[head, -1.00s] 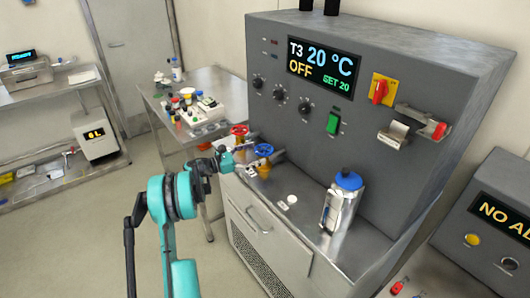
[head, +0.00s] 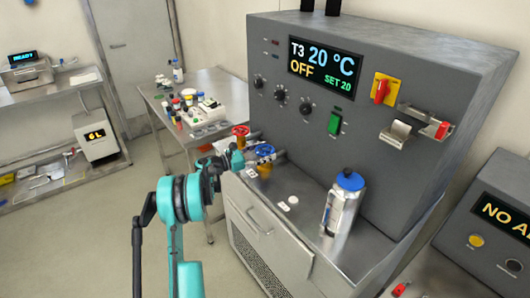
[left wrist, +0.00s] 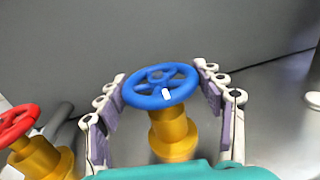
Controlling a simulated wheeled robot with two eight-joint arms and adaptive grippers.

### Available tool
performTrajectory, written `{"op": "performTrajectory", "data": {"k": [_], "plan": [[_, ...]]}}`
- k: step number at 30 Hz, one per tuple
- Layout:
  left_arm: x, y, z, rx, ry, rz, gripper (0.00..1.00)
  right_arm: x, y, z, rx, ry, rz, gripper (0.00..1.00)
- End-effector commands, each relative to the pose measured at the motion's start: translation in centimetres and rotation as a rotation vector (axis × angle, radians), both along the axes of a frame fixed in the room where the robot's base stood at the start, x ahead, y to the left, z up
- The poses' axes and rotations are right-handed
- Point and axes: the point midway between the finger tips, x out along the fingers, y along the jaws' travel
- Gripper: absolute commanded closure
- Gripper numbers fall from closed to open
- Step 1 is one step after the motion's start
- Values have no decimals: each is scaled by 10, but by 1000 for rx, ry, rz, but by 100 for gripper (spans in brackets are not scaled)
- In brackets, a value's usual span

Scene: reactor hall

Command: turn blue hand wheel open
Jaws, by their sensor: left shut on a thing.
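The blue hand wheel (head: 265,149) sits on a brass-yellow valve body at the left end of the grey machine's steel ledge. In the left wrist view the blue hand wheel (left wrist: 160,72) faces up, with a white mark on its near rim. My left gripper (left wrist: 160,95) has its fingers on both sides of the wheel and is shut on it. In the head view my left gripper (head: 250,160) reaches the wheel from the left and partly hides the valve. My right gripper is not in view.
A red hand wheel (head: 240,130) on a similar valve stands close behind the blue one; it also shows in the left wrist view (left wrist: 17,122). A steel flask with a blue lid (head: 343,204) stands further right on the ledge. The display (head: 324,62) reads 20 °C, OFF.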

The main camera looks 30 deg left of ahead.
Motion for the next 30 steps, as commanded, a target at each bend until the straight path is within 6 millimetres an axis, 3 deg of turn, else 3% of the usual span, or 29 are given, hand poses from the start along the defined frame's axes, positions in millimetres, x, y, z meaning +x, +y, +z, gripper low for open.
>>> {"op": "performTrajectory", "data": {"k": [11, 30], "plan": [[0, -2, 0, -1, 0, 149, 61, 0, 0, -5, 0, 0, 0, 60], [1, -4, -1, -2, 0, 734, 61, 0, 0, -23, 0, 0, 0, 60]]}}
